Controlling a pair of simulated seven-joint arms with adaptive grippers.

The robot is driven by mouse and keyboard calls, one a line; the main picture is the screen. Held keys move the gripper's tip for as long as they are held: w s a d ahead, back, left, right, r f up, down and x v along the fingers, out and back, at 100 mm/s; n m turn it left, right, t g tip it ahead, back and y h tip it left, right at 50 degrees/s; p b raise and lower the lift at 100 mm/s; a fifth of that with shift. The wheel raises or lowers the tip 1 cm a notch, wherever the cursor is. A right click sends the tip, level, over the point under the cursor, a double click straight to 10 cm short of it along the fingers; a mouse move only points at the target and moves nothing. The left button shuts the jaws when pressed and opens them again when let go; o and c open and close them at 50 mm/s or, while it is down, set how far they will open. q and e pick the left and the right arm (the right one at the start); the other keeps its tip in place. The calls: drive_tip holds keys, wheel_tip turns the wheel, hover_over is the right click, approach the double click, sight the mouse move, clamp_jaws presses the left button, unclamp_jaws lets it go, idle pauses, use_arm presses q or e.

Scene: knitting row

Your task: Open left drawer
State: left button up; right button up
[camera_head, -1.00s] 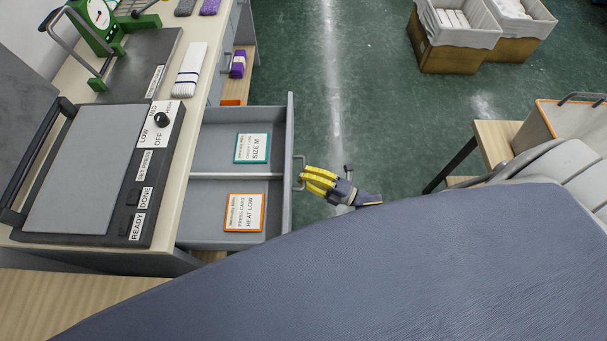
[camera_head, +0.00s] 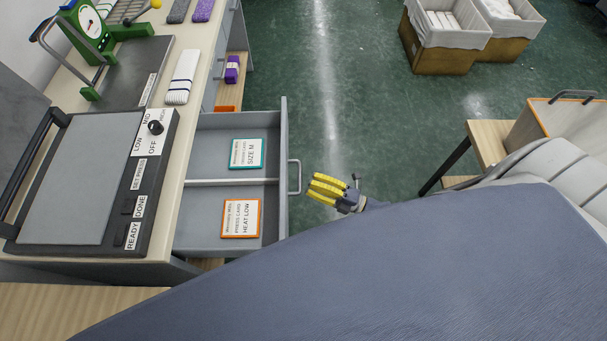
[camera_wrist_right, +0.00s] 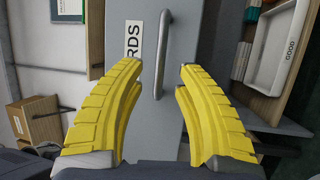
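A grey drawer (camera_head: 283,135) is pulled out from the bench in the head view. A divider splits it in two; the far compartment holds a teal-framed card (camera_head: 247,154) and the near one an orange-framed card (camera_head: 241,218). Its front has a grey handle (camera_head: 296,177). My right gripper (camera_head: 313,188), with yellow fingers, is just right of the handle and apart from it. In the right wrist view, the fingers (camera_wrist_right: 160,75) are spread, with the handle (camera_wrist_right: 163,50) beyond them and nothing between them. My left gripper is not in view.
A press with a dial (camera_head: 155,128) stands on the bench beside the drawer. A green scale (camera_head: 90,30) is farther back. Lined bins (camera_head: 440,50) stand on the floor at the top right. The green floor (camera_head: 380,110) right of the drawer is clear.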

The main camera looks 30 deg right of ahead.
drive_tip(key=v, duration=0.7)
drive_tip(key=shift+s+d, duration=0.1)
drive_tip(key=shift+d, duration=0.05)
idle(0.3)
